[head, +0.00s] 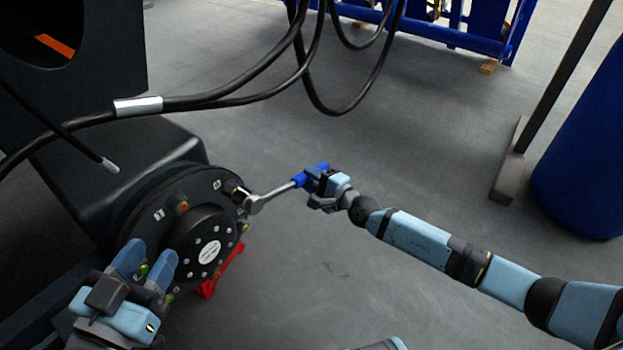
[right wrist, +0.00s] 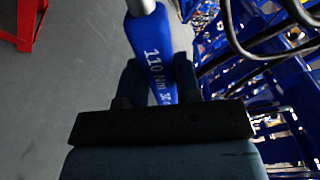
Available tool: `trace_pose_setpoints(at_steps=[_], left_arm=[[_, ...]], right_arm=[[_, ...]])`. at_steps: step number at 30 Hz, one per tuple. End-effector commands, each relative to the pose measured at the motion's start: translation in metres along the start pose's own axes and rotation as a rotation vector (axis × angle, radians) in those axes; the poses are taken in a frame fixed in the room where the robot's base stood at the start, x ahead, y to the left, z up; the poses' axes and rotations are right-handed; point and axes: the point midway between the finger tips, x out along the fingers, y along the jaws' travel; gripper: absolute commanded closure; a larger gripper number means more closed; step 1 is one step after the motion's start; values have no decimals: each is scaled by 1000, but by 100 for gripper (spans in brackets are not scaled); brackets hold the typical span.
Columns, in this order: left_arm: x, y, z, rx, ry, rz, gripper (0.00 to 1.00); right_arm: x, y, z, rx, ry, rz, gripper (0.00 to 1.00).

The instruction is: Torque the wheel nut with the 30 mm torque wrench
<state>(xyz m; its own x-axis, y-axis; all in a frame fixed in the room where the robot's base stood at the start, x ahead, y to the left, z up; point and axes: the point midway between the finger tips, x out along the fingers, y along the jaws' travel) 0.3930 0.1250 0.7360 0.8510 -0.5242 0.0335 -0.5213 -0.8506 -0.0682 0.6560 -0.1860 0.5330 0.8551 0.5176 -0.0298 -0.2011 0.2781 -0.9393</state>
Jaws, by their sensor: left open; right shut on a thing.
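The dark round wheel hub (head: 205,236) with a pale centre label stands at the left in the head view, with several nuts around its rim. The torque wrench (head: 275,194) has a metal head at the hub's upper right nut; whether it is fully seated I cannot tell. My right gripper (head: 318,185) is shut on its blue handle, which shows printed lettering in the right wrist view (right wrist: 155,55). My left gripper (head: 150,262) is open in front of the hub's lower left, its fingers close to a nut with a green mark (head: 143,270). Contact there is unclear.
Black hoses (head: 240,97) hang across the upper left, above the hub. A red stand (head: 222,272) is below the hub. A blue cylinder (head: 590,150) and a post stand at the right, and a blue rack (head: 450,30) at the back. The middle floor is clear.

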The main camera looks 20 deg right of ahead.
Motion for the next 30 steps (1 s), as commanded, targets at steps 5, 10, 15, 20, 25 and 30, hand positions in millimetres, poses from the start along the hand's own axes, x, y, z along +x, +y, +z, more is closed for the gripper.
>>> trace_pose_setpoints(at_steps=[5,10,15,20,25,30], left_arm=[[0,0,0,-1,-1,0,57],[-1,0,2,-5,-3,-1,57],[-1,1,4,-11,-5,-3,57],[-1,2,4,-13,-5,-4,57],[-1,1,5,-12,-4,-4,57],[0,1,5,-8,-1,-3,57]], right_arm=[[2,-2,1,0,-1,-4,100],[6,-2,1,0,0,-4,100],[11,-2,1,1,0,-4,100],[16,-2,2,1,-1,-4,100],[21,-2,2,1,-1,-4,100],[25,-2,2,1,0,-3,100]])
